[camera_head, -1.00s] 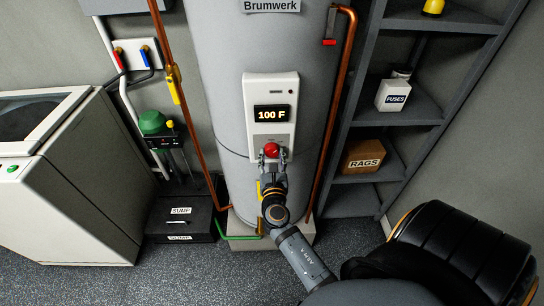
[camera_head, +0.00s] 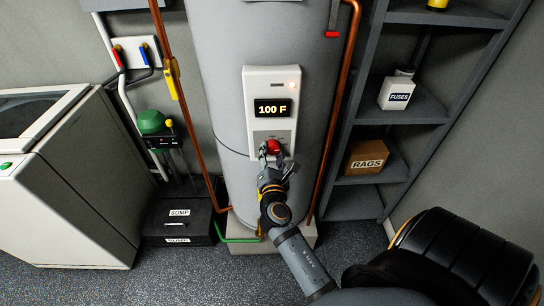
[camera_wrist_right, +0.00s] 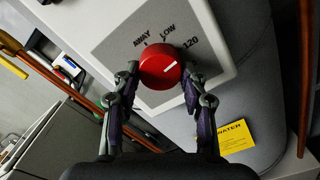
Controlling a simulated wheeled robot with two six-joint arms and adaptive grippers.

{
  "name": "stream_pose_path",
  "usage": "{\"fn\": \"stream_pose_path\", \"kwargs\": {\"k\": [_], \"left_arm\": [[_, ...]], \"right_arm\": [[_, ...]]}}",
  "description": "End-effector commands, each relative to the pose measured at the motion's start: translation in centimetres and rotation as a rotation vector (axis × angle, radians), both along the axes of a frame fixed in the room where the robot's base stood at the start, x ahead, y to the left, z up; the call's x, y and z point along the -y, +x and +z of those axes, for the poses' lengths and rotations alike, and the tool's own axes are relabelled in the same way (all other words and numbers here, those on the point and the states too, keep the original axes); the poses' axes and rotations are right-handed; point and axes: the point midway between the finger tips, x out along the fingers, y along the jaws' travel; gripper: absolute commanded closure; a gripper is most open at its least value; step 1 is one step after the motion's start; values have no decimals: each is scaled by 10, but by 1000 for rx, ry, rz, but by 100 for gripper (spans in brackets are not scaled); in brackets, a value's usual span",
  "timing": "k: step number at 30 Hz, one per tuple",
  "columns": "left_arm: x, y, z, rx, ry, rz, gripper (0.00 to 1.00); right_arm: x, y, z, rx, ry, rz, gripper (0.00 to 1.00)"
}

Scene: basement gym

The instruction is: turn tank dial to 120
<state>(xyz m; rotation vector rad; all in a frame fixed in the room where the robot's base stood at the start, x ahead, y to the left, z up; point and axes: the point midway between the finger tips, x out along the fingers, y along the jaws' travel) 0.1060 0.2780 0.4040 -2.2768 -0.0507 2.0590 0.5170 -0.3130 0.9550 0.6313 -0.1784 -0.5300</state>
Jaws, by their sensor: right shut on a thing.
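The grey tank (camera_head: 222,70) carries a white control panel (camera_head: 259,88) with a display (camera_head: 272,108) reading 100 F. The red dial (camera_head: 273,147) is low on the panel, partly hidden by my right gripper (camera_head: 273,161). In the right wrist view, the dial (camera_wrist_right: 158,66) sits between the fingers of my right gripper (camera_wrist_right: 160,85), which is shut on it. The dial's white mark points right and slightly up, near the "120" label (camera_wrist_right: 190,46). "LOW" and "AWAY" labels also show. My left gripper is not in view.
Copper pipes (camera_head: 187,120) run along both sides of the tank. A shelf unit (camera_head: 417,103) with boxes stands at right. A black sump box (camera_head: 180,220) and a white cabinet (camera_head: 85,190) are at left. A yellow tag (camera_wrist_right: 234,136) is below the panel.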

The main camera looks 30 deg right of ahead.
Motion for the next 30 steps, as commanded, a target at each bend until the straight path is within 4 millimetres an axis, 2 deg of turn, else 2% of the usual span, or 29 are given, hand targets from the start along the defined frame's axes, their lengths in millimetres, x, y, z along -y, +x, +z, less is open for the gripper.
{"fn": "stream_pose_path", "kwargs": {"k": [9, 25, 26, 30], "left_arm": [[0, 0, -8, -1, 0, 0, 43], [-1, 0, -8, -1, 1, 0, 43], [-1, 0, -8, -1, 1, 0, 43], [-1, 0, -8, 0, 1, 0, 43]], "right_arm": [[0, 0, 0, 61, 100, -1, 88], [0, 0, 0, 72, 118, -1, 88], [0, 0, 0, 72, 118, -1, 54], [0, 0, 0, 72, 118, -1, 35]]}}
